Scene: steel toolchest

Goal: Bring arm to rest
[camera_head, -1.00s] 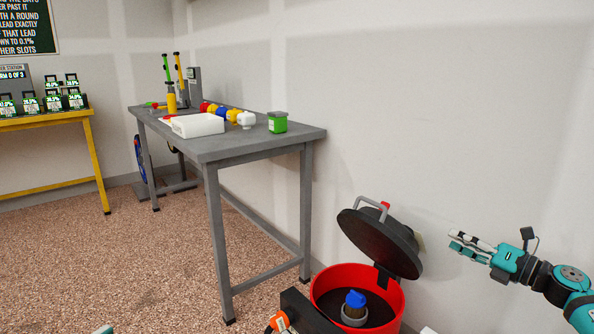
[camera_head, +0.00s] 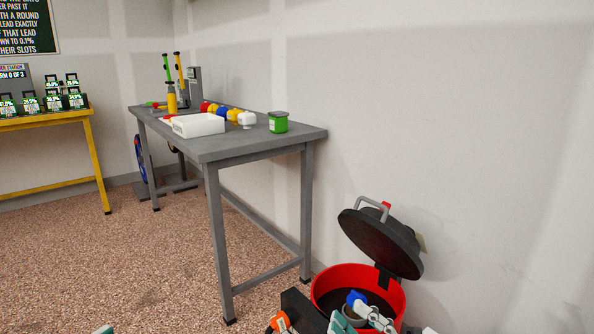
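My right gripper (camera_head: 366,316) shows at the bottom edge, low over the front of a red round bin (camera_head: 398,300). Its grey and teal parts are partly cut off by the frame, and I cannot tell whether its fingers are open or shut. A blue-topped item (camera_head: 357,298) sits in the bin close to the gripper; I cannot tell whether they touch. The bin's dark lid (camera_head: 380,243) stands tilted open behind it. My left gripper is not clearly in view; only a small teal piece shows at the bottom left edge.
A grey steel table (camera_head: 255,146) stands left of the bin with a white box (camera_head: 198,125), a green container (camera_head: 278,122) and several coloured items on it. A yellow table (camera_head: 45,121) is at the far left. The speckled floor (camera_head: 120,260) between is clear.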

